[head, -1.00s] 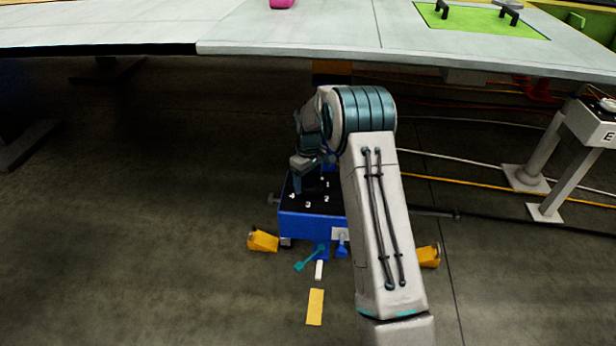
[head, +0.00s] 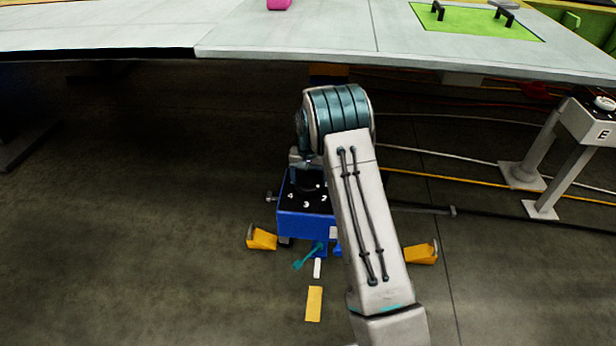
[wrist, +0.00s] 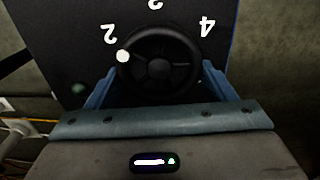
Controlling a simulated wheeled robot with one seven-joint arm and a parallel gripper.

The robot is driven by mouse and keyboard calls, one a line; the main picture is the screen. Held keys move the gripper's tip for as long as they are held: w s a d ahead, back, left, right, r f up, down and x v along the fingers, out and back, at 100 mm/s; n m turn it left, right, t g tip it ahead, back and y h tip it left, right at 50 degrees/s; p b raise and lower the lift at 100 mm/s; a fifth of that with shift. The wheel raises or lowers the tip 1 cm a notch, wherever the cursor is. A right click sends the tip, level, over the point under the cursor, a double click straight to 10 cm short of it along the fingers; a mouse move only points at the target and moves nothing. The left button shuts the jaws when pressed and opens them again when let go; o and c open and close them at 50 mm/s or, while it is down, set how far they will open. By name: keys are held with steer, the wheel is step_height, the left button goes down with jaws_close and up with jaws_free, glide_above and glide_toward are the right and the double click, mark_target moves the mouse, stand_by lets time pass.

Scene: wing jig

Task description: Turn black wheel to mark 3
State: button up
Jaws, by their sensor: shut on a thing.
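The black wheel (wrist: 158,68) shows in the wrist view on the black top (head: 288,201) of a blue box (head: 303,226). A white dot (wrist: 123,56) on its rim lies closest to mark 2 (wrist: 110,34). Mark 3 (wrist: 155,4) is at the top edge of the wrist view, partly cut off, and mark 4 (wrist: 207,26) is to the right. My gripper (wrist: 157,80) is shut on the black wheel, with a blue-grey finger at each side of it. In the head view my arm hides part of the box top.
Yellow-orange feet (head: 262,239) stand on the floor on both sides of the box. A teal lever (head: 309,257) sticks out at its front. A large grey panel (head: 290,35) spans the back. A white post marked E (head: 590,124) stands at the right.

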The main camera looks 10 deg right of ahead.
steer(key=m+p, duration=0.1)
steer(key=m, duration=0.5)
steer(key=shift+s+d+m, duration=0.1)
steer(key=shift+s+m, duration=0.05)
steer(key=shift+m, duration=0.15)
steer(key=shift+s+m+p, duration=0.1)
steer(key=shift+m+p, duration=0.45)
steer(key=shift+m, duration=1.75)
steer(key=o, duration=1)
steer(key=shift+d, duration=0.1)
